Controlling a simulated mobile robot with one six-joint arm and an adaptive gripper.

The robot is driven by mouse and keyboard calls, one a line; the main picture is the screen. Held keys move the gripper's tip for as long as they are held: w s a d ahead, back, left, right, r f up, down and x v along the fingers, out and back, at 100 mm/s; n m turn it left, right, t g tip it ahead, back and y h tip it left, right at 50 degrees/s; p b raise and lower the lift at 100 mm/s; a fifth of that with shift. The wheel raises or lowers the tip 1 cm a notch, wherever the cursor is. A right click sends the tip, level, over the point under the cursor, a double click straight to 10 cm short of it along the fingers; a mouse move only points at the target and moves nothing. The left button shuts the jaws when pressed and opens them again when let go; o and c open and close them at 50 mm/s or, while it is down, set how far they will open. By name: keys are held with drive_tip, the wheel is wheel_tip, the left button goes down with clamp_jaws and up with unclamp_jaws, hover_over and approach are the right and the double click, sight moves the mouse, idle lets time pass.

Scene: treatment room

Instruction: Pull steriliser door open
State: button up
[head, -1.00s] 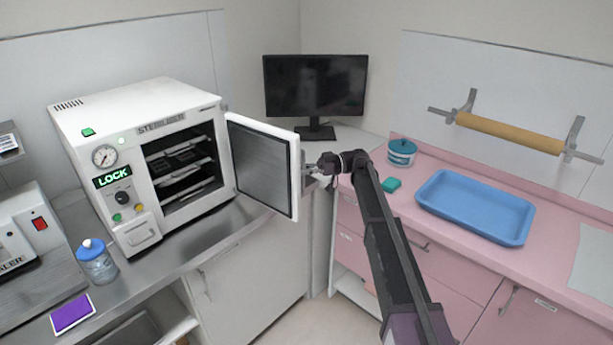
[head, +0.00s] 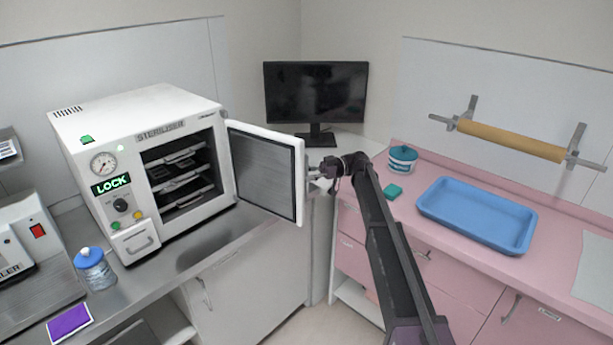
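The white steriliser (head: 150,125) stands on the steel counter at the left. Its door (head: 268,172) stands wide open, swung out to the right on the hinge side of the chamber. Several racks with trays (head: 182,178) show inside. The panel reads LOCK (head: 111,185) in green. My gripper (head: 314,180) is at the outer face of the door near its free edge, beside the handle area. The fingertips are small and partly hidden by the door edge, so I cannot tell whether they close on the handle.
A black monitor (head: 316,95) stands behind the door in the corner. A blue-capped bottle (head: 95,268) stands left of the steriliser.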

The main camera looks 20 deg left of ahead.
drive_tip(key=shift+w, duration=0.1)
drive_tip(key=v, duration=0.7)
idle(0.5)
drive_tip(key=shift+d, duration=0.2)
drive_tip(key=s+d+f+m+t+h, duration=0.4)
drive_tip(key=s+d+m, duration=0.5)
drive_tip(key=d, duration=0.5)
drive_tip(key=s+d+f+m+t+h, duration=0.4)
drive_tip(key=s+d+f+m, duration=0.4)
drive_tip(key=d, duration=0.6)
drive_tip(key=s+d+f+m+t+h, duration=0.4)
drive_tip(key=s+d+m, duration=0.5)
drive_tip(key=d, duration=0.6)
wheel_tip(320, 180, down, 3)
drive_tip(key=shift+s+r+m+t+h, duration=0.3)
drive_tip(key=shift+s+m+h, duration=0.15)
drive_tip(key=shift+s, duration=0.65)
drive_tip(key=shift+d, duration=0.1)
